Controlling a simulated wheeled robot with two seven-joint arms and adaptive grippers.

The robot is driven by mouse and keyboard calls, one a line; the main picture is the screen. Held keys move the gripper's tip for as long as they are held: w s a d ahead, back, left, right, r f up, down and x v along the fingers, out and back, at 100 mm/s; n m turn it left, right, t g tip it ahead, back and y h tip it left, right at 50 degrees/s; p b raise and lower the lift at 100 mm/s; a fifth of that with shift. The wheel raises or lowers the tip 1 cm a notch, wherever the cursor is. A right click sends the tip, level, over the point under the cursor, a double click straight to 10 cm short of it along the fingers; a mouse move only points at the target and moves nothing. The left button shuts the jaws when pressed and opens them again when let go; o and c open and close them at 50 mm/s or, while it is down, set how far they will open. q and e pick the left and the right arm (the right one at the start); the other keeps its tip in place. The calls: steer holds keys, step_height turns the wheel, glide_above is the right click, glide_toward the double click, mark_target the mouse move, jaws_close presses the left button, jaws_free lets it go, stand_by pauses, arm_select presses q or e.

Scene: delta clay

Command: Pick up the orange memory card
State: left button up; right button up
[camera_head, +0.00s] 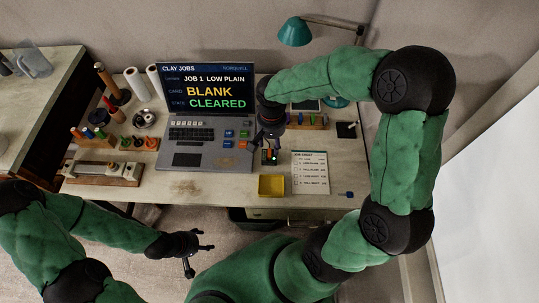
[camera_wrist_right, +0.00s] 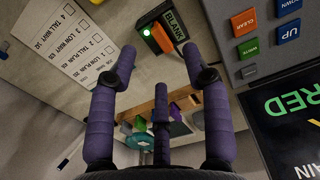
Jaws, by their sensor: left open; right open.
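The orange memory card (camera_wrist_right: 162,39) stands in a small slotted block beside a lit green light and a "BLANK" label in the right wrist view. In the head view this block (camera_head: 267,160) is partly hidden below my right gripper. My right gripper (camera_head: 270,143) is open and empty above the table, right of the laptop. In the wrist view its fingertips (camera_wrist_right: 158,58) are spread, with the card seen between them; they appear apart from it. My left gripper (camera_head: 197,248) is open and empty in front of the table, away from the card.
The laptop (camera_head: 205,113) reads "BLANK" and "CLEARED". A yellow tray (camera_head: 271,186) and a printed sheet (camera_head: 310,172) lie nearby. A wooden rack (camera_head: 310,122) with coloured pieces stands behind. A teal lamp (camera_head: 295,32) is at the back; clay tools (camera_head: 95,133) are at left.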

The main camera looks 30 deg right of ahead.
mark_target(271, 152)
step_height(271, 152, down, 5)
steer(key=b, duration=0.2)
steer(key=shift+s+a+b, duration=0.1)
steer(key=shift+a+b, duration=0.05)
steer(key=shift+b, duration=0.2)
steer(key=c, duration=0.9)
